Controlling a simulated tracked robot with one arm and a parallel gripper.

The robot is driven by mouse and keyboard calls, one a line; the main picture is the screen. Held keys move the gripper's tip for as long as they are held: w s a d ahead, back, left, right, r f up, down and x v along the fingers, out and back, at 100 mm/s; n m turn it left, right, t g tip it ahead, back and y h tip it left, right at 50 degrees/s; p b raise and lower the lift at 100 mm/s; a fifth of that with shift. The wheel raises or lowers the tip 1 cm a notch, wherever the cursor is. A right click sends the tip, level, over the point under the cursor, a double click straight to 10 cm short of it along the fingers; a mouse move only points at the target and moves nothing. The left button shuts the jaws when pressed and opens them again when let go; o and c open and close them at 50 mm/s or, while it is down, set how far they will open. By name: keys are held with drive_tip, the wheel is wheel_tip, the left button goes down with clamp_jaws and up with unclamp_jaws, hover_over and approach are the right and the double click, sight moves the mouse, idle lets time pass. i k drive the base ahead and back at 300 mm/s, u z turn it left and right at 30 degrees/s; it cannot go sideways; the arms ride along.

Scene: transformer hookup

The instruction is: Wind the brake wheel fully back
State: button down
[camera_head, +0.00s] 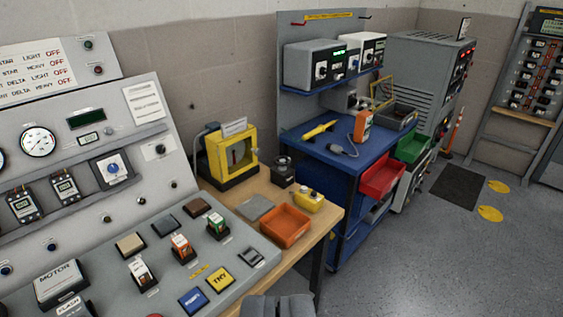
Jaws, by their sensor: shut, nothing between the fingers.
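I cannot pick out a brake wheel for certain in this view. A yellow-framed box (232,155) with a clear front and a small red part inside stands at the back of the wooden bench. A small black device (283,171) with a round top sits to its right. My gripper (278,306) shows at the bottom edge, shut and empty, in front of the bench and apart from these things. Its fingertips are only partly in frame.
A sloped grey control panel (112,235) with gauges, switches and colored blocks fills the left. An orange tray (285,226) and a yellow button box (309,200) sit on the bench. A blue workstation (333,190) stands beyond. Grey floor (450,260) is open at right.

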sight(283, 161)
drive_tip(key=u, duration=0.05)
drive_tip(key=k, duration=0.6)
drive_tip(key=z, duration=0.55)
drive_tip(key=i, duration=0.85)
drive_tip(key=z, duration=0.65)
drive_tip(key=i, duration=1.25)
drive_tip(key=u, duration=0.6)
drive_tip(key=i, duration=1.15)
drive_tip(key=u, duration=0.8)
drive_tip(key=k, duration=0.65)
drive_tip(key=u, duration=0.25)
